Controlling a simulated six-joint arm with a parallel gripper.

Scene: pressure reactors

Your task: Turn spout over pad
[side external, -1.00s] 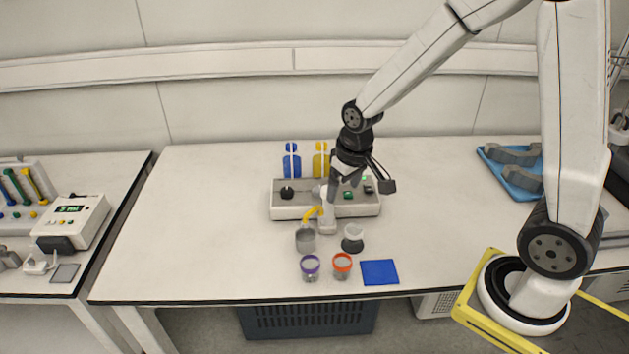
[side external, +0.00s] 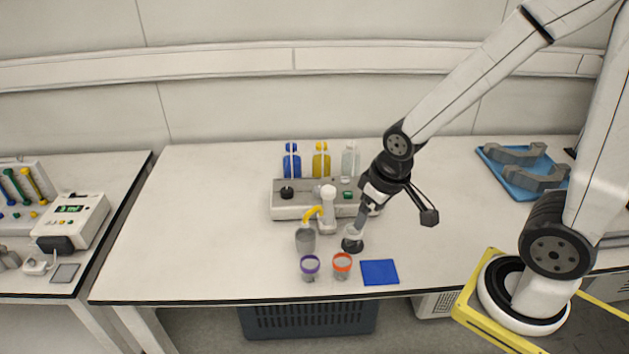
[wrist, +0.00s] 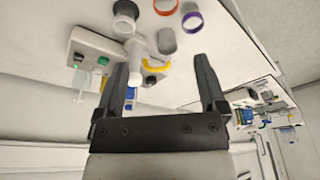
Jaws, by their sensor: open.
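The yellow curved spout (side external: 312,214) comes off a short white column (side external: 328,208) at the front of the white bench unit. Its tip is above the grey beaker (side external: 305,241), to the left of the column. The spout also shows in the wrist view (wrist: 156,64), beyond my fingers. The flat blue pad (side external: 379,272) lies at the table's front, right of the spout and apart from it. My gripper (side external: 359,226) is open and empty, pointing down, right of the column and close by the small dark-and-white cup (side external: 352,242). The wrist view shows its spread fingers (wrist: 160,66).
A purple-rimmed cup (side external: 310,268) and an orange-rimmed cup (side external: 342,266) stand left of the pad. Blue (side external: 292,161), yellow (side external: 321,160) and clear (side external: 350,160) bottles stand behind the unit (side external: 293,211). The table's left side is clear.

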